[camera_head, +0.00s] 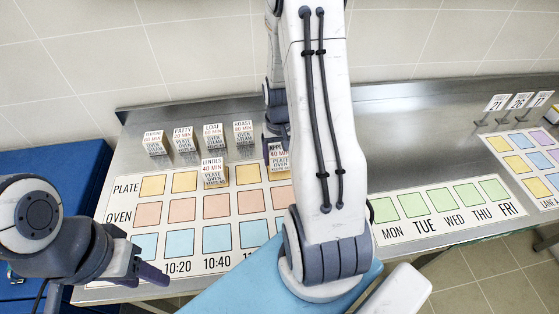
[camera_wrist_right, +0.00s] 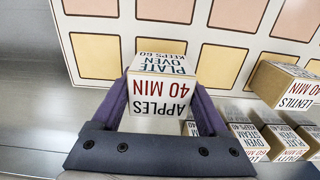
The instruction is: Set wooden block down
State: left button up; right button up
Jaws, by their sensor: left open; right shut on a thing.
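My right gripper (camera_head: 272,146) is shut on a wooden block (camera_head: 280,162) labelled APPLES 40 MIN. In the right wrist view, the block (camera_wrist_right: 160,90) sits between the purple fingers of the right gripper (camera_wrist_right: 162,84). In the head view it overlaps the upper edge of the PLATE row on the white mat (camera_head: 128,204). I cannot tell whether it touches the surface. My right arm hides the mat just to its right. My left gripper (camera_head: 143,262) is open and empty over the lower left of the mat.
A LENTILS block (camera_head: 214,173) stands at the PLATE row, left of the held block. Several similar blocks (camera_head: 183,139) stand in a row behind the mat. A weekday mat with green squares (camera_head: 425,206) lies right. Steel counter (camera_head: 390,100) is bare behind it.

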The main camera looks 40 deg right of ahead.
aim_at(280, 163)
jog(key=shift+f, duration=1.3)
jog(key=shift+f, duration=0.2)
jog(key=o, duration=1.4)
jog(key=shift+r, duration=0.1)
